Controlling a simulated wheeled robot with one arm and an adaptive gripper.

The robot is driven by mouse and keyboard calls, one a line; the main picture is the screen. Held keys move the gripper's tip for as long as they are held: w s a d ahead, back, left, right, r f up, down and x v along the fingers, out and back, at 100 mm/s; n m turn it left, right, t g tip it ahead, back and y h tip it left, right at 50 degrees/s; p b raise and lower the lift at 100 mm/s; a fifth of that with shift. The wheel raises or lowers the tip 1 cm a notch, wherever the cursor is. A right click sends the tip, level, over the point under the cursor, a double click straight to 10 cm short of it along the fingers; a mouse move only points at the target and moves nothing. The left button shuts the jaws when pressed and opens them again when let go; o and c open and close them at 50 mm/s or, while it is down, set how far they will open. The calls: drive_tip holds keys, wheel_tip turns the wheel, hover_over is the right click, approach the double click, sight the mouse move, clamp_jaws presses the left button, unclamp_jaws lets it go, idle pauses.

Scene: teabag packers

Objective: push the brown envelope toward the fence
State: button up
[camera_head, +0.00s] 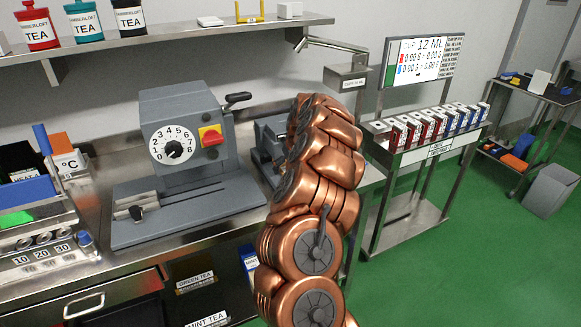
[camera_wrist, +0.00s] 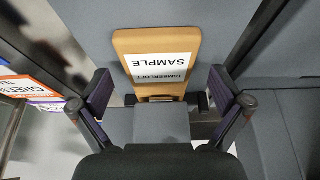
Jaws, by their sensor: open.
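The brown envelope (camera_wrist: 155,45) shows in the wrist view with a white SAMPLE label on it. It lies on a grey surface between dark edges, its near end close to my gripper. My gripper (camera_wrist: 160,92) is open, one finger on each side of the envelope's near end. I cannot tell whether it touches the envelope. In the head view my copper-coloured arm hides the gripper and the envelope. I cannot clearly make out the fence in either view.
A grey machine with a numbered dial (camera_head: 172,146) stands on the bench left of my arm. Another grey machine (camera_head: 268,150) is partly hidden behind my arm. A rack of tea boxes (camera_head: 425,130) stands to the right. A shelf (camera_head: 150,42) runs above.

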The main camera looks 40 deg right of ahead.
drive_tip(key=v, duration=1.2)
drive_tip(key=shift+a, duration=0.15)
idle(0.4)
